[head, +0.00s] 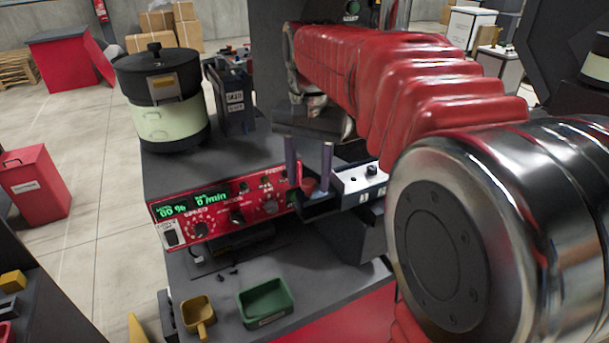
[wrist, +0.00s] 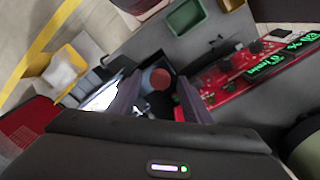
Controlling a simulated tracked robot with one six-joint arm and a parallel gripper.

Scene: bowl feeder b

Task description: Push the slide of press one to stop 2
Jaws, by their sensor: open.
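A white-topped block (head: 360,180) with small dark knobs and number labels on its front stands at the right end of the red control panel. It also shows, very bright, in the wrist view (wrist: 101,97). A dark open tray (head: 318,208) adjoins its left side, with a red round piece (wrist: 160,78) inside. My gripper (head: 308,187) is open and points down over this tray. In the wrist view the red piece appears between and beyond the fingers (wrist: 157,108); I cannot tell whether they touch it. I cannot tell which part is the slide or where its stop 2 is.
The red panel (head: 222,212) with green displays and knobs lies to the left. A black and pale green bowl feeder (head: 165,120) stands behind it. A green tray (head: 266,300) and a yellow scoop (head: 198,313) sit on the lower shelf. My arm covers the right side.

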